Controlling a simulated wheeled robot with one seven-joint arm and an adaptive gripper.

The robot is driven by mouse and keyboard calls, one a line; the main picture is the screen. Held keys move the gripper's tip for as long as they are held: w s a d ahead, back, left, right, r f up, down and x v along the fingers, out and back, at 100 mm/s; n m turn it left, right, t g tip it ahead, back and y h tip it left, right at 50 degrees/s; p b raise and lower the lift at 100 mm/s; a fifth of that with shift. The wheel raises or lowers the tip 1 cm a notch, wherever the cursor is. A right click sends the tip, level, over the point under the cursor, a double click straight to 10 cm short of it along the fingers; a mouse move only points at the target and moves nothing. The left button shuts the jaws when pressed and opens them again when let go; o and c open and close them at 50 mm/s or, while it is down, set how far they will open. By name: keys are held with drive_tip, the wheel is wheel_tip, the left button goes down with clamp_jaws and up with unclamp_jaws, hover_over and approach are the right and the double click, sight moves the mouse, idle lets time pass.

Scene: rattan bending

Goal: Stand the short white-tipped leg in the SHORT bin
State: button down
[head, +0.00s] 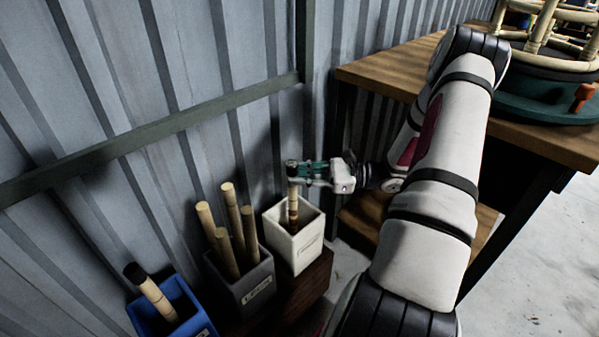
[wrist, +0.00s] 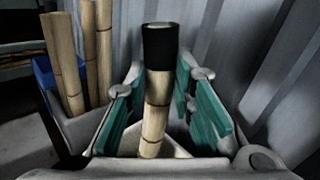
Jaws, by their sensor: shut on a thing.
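My gripper (head: 301,171) is shut on a bamboo-coloured leg (head: 293,207), above the white bin (head: 309,246). The leg stands close to upright, and its lower part reaches inside the bin's rim. In the wrist view, the leg (wrist: 155,107) is between the teal finger pads and its upper end is black. No white tip shows on it. The leg's bottom end is hidden, so I cannot tell whether it touches the bin floor. The bin's front label is too small to read.
A grey bin (head: 258,282) with several taller legs stands left of the white bin. A blue bin (head: 197,325) holding a black-tipped leg (head: 150,289) is farther left. The corrugated wall (head: 185,165) is close behind. A wooden table (head: 385,74) is at right.

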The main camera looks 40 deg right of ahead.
drive_tip(key=shift+f+b, duration=0.75)
drive_tip(key=shift+f, duration=0.9)
drive_tip(key=c, duration=1.3)
unclamp_jaws()
drive_tip(key=v, duration=1.2)
